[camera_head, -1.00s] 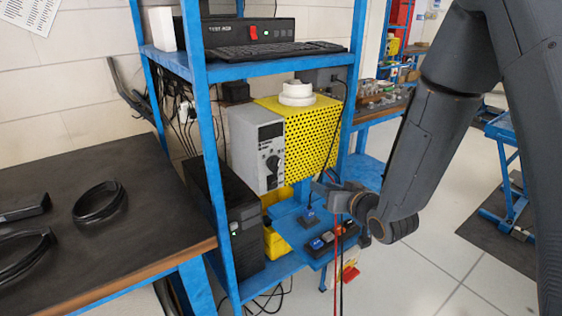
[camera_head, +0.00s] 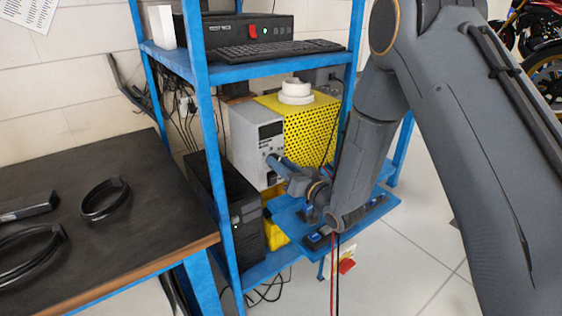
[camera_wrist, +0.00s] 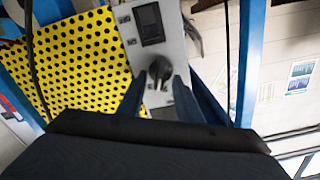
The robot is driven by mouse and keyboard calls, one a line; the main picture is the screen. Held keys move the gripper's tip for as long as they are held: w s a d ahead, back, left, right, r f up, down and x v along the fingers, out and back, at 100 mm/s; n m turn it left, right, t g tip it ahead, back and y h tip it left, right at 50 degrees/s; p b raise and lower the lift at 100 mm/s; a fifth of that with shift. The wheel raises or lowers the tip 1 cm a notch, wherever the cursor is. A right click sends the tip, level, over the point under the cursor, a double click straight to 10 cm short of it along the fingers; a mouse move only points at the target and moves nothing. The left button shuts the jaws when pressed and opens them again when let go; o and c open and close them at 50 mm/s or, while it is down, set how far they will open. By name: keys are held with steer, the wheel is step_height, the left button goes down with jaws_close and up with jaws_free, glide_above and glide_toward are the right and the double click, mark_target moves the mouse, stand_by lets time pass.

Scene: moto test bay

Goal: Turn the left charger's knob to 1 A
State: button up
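The charger is a grey box (camera_head: 243,138) on the middle shelf of the blue rack. Its grey front panel also shows in the wrist view (camera_wrist: 128,30), with a dark switch (camera_wrist: 149,23) and a black knob (camera_wrist: 160,71). My gripper (camera_head: 272,160) is at the charger's front and hides the knob in the head view. In the wrist view, my gripper (camera_wrist: 160,80) is open, with one finger on each side of the knob. I cannot tell whether the fingers touch it. The scale marks are too small to read.
A yellow perforated box (camera_head: 312,130) with a white roll on top stands right beside the charger. Blue rack posts (camera_head: 207,130) stand close by. A keyboard (camera_head: 280,49) lies on the shelf above. A dark bench (camera_head: 140,170) is at left.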

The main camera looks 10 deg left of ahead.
steer(key=shift+w+a, duration=0.1)
steer(key=shift+w, duration=0.05)
steer(key=shift+c, duration=0.4)
jaws_close()
steer(key=shift+n+b, duration=0.3)
steer(key=n+b, duration=0.3)
steer(key=n, duration=0.1)
steer(key=n+b, duration=0.7)
steer(key=n, duration=0.1)
steer(key=shift+s+a+f+n+b, duration=0.2)
steer(key=shift+s+a+n+b, duration=0.1)
steer(key=shift+s, duration=0.1)
